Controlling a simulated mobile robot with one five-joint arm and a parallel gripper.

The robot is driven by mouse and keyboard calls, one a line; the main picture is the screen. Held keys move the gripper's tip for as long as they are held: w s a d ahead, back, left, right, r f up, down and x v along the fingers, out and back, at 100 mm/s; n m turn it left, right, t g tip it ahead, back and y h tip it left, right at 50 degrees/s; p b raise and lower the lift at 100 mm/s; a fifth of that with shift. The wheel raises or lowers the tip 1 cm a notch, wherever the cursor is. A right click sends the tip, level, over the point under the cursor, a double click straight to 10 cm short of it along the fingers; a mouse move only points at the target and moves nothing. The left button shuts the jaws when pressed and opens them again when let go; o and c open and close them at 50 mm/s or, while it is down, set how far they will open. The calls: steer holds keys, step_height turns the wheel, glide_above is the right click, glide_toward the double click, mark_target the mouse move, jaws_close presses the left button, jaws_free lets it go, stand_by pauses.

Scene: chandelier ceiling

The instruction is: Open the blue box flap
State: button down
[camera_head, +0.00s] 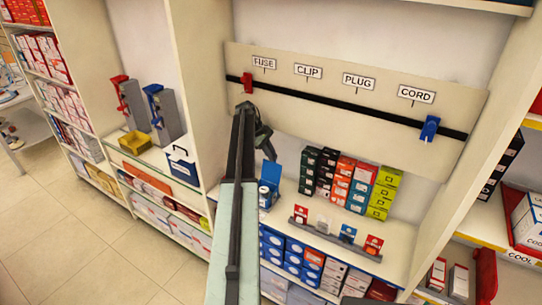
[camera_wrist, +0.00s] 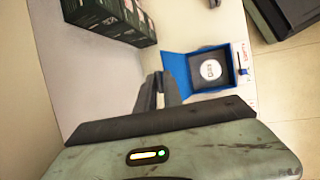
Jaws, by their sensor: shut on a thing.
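The blue box (camera_head: 266,197) stands on the shelf below the name board in the head view, its blue flap (camera_head: 271,170) raised. In the wrist view the box (camera_wrist: 229,57) is open, its flap (camera_wrist: 177,68) swung out to the left side. A dark insert with a round white label (camera_wrist: 210,70) shows inside. My gripper (camera_head: 270,156) is just above the flap; in the wrist view its fingertips (camera_wrist: 157,78) meet the flap's left edge. The fingers are close together, shut on the flap, though the contact itself is partly hidden.
Stacked dark, orange, blue and yellow cartons (camera_head: 345,182) stand right of the box. A rack of small cards (camera_head: 335,235) lies in front. A board with a red clip (camera_head: 247,82) and blue clip (camera_head: 429,128) is behind. A shelf divider (camera_head: 211,90) stands left.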

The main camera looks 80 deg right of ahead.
steer(key=c, duration=1.5)
jaws_free()
steer(key=shift+w+d, duration=0.1)
steer(key=shift+w, duration=0.1)
steer(key=shift+c, duration=0.2)
steer(key=shift+r, duration=0.1)
steer(key=w+a+r+p, duration=0.2)
steer(key=w, duration=1.1)
steer(key=shift+a+r+p, duration=0.15)
steer(key=shift+r+p, duration=0.1)
steer(key=shift+p, duration=0.1)
steer(key=shift+s, duration=0.1)
